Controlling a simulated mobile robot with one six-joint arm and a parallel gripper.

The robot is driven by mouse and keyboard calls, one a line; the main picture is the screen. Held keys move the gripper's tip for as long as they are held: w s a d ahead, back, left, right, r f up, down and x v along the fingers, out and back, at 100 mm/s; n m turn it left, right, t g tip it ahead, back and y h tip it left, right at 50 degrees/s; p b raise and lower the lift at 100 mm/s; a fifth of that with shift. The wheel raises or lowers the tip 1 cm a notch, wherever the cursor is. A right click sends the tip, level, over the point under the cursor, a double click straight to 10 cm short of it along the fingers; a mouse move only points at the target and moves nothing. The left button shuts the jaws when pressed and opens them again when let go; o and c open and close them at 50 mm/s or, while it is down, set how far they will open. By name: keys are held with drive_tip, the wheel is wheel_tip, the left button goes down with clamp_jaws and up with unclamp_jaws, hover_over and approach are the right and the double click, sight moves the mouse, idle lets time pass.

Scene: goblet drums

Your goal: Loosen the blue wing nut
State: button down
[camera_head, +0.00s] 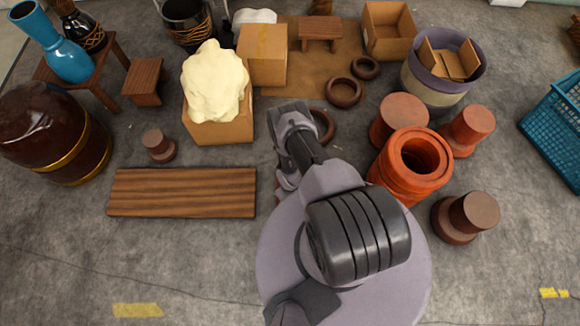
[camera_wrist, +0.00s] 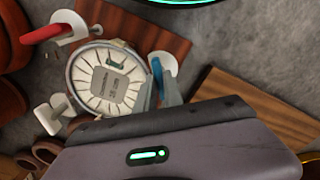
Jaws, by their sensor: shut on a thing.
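In the wrist view a goblet drum (camera_wrist: 88,72) shows its round, pale head with radiating ribs and a grey label at the centre. The blue wing nut (camera_wrist: 165,64) sits on a pale bracket at the drum's right rim. My gripper (camera_wrist: 162,88) is shut on the blue wing nut, its grey fingers covering the lower part of it. A red handle-like piece (camera_wrist: 42,34) sits at the upper left rim, and a pale one (camera_wrist: 45,116) at the lower left. In the head view my arm hides the drum and the gripper's tips.
In the head view a wooden plank (camera_head: 182,192) lies left of my arm. A cardboard box with a cream lump (camera_head: 215,85) stands behind it. Orange and brown clay drum bodies (camera_head: 419,158) crowd the right. Brown rings (camera_head: 343,92) lie at the back. The front floor is clear.

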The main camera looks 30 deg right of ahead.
drive_tip(key=c, duration=1.5)
unclamp_jaws()
drive_tip(key=shift+o, duration=0.2)
drive_tip(key=shift+r, duration=0.1)
wheel_tip(320, 180, up, 17)
drive_tip(key=p, duration=0.9)
drive_tip(key=shift+r, duration=0.1)
